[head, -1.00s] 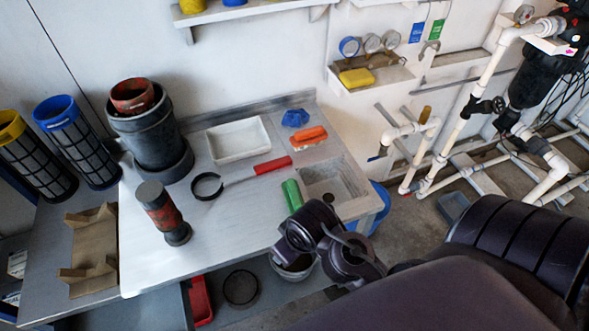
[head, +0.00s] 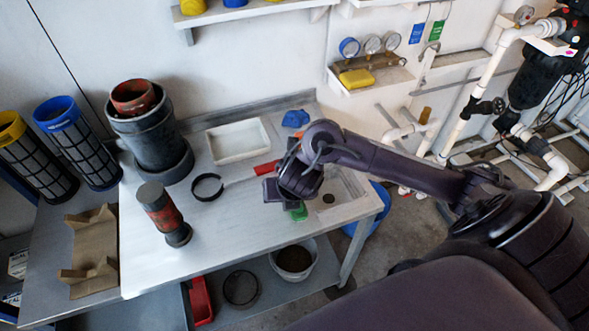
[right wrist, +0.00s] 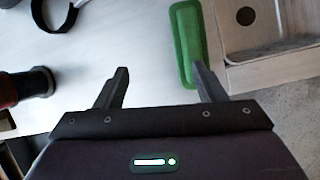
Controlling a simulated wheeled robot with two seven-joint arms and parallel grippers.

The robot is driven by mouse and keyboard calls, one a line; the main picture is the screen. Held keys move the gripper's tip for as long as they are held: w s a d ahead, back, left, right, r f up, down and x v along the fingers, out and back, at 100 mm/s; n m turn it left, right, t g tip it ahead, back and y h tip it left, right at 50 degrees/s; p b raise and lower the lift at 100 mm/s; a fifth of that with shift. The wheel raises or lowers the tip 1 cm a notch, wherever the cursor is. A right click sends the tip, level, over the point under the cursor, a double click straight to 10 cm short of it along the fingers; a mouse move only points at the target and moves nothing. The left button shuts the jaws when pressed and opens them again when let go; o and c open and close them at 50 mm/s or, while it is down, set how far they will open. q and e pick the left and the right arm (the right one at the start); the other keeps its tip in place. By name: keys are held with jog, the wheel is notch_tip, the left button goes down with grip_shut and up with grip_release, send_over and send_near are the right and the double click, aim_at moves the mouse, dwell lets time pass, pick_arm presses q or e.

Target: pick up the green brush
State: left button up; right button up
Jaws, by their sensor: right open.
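The green brush (right wrist: 187,42) lies on the metal table beside the sink. In the head view most of it is hidden by my right gripper, and only a green end (head: 299,213) shows. My right gripper (right wrist: 160,82) is open and empty over the table. In the right wrist view the brush is ahead of the right-hand finger, whose tip overlaps its near end. The brush is not centred between the fingers. I cannot tell whether finger and brush touch. My left gripper is not in view.
The sink (right wrist: 262,58) is right of the brush. The table's middle front (head: 230,235) is clear.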

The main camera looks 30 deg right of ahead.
jog(key=d, duration=0.2)
jog(key=d+n, duration=0.1)
jog(key=shift+s+d+g+h, duration=0.15)
jog(key=shift+d+g+h, duration=0.15)
jog(key=shift+d+h, duration=0.1)
jog(key=b+x, duration=0.1)
jog(key=x, duration=0.3)
jog(key=b+x, duration=0.1)
jog(key=x, duration=0.1)
jog(key=shift+s+f+b, duration=0.2)
jog(key=shift+f+b, duration=0.1)
jog(key=shift+b, duration=0.05)
jog(key=shift+w+f, duration=0.25)
jog(key=shift+f, duration=0.2)
jog(key=c, duration=1.1)
